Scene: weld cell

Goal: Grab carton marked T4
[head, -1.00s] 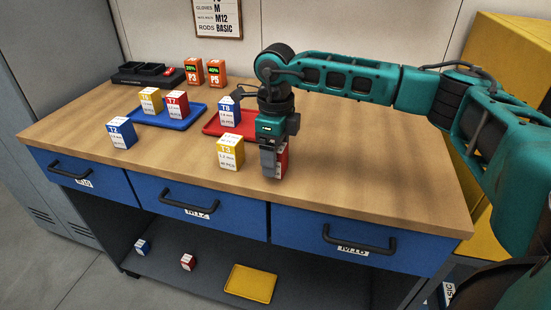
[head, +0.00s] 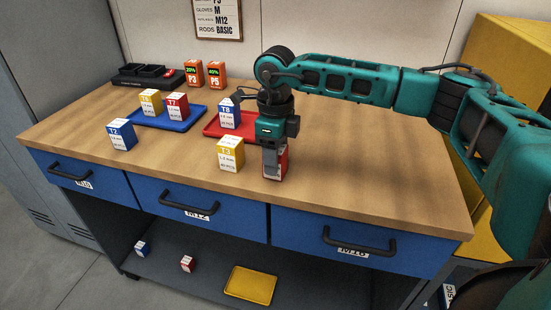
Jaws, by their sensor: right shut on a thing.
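My right gripper (head: 272,163) points down over the bench top and is shut on a red and white carton (head: 284,163). Its fingers cover most of that carton's front, so I cannot read its mark. The carton stands upright at the bench surface; I cannot tell whether it is lifted. No carton with a readable T4 mark shows in the head view. A yellow carton marked T3 (head: 230,154) stands just left of the gripper. My left gripper is not in view.
A red tray (head: 213,131) with the blue T8 carton (head: 229,113) lies behind T3. A blue tray (head: 146,121) holds a yellow carton (head: 150,102) and red T7 (head: 178,106). Blue T2 (head: 122,134) stands at left. The bench top (head: 370,180) is clear at right.

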